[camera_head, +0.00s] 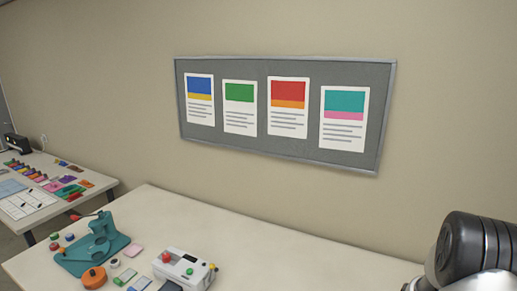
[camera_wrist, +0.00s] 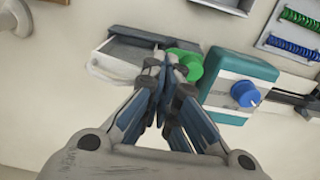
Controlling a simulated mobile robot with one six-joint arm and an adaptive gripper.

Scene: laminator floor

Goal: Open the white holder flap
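In the wrist view, my gripper (camera_wrist: 169,66) points away from the camera with its fingertips drawn together; I see nothing held between them. Just left of the fingertips is a pale grey-white box-like holder (camera_wrist: 118,52) with a dark upper edge and a light rim on its left. I cannot tell which part of it is the flap, or whether it is open. A green round knob (camera_wrist: 187,62) sits at the holder's right, partly behind the fingertips. Whether the fingers touch the holder or the knob is unclear. My gripper is not in the head view.
Right of my gripper is a teal and white device (camera_wrist: 240,80) with a blue knob (camera_wrist: 246,93). A rack of green and blue coils (camera_wrist: 292,35) lies beyond. The head view shows a teal press (camera_head: 98,245), a white machine (camera_head: 184,268) and a wall board (camera_head: 247,140).

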